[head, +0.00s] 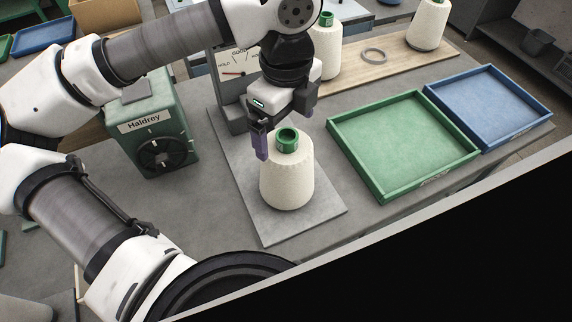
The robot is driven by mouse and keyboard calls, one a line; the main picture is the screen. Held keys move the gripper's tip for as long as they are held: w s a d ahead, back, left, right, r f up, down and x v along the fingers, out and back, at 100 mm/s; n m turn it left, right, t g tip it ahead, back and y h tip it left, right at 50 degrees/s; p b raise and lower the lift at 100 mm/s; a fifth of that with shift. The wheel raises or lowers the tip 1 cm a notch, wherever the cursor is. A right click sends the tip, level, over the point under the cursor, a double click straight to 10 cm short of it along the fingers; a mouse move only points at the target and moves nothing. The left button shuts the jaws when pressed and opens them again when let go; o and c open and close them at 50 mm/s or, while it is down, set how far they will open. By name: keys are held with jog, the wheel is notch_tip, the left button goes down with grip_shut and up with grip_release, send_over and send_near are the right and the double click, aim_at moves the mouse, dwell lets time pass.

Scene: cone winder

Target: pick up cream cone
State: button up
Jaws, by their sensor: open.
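A cream cone (287,185) with a green top stands upright on the grey plate (315,222) in the middle of the bench. My gripper (282,138) is just above and behind the cone's green top, pointing down. One purple-tipped finger shows on the left of the top; the other finger is partly hidden. The jaws are open, and I cannot tell whether they touch the cone. Two more cream cones stand farther back, one (329,48) behind my wrist and one (427,25) at the upper right.
An empty green tray (345,152) and an empty blue tray (540,97) lie to the right. A green box marked Haldrey (150,125) stands on the left. A dial gauge (237,68) stands behind my gripper. A grey ring (375,51) lies on a wooden board (345,82).

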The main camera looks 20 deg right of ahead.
notch_tip(320, 180, down, 7)
jog(key=p, duration=0.2)
jog(key=shift+f, duration=0.15)
jog(key=shift+d, duration=0.1)
jog(key=c, duration=0.9)
jog(key=shift+c, duration=0.2)
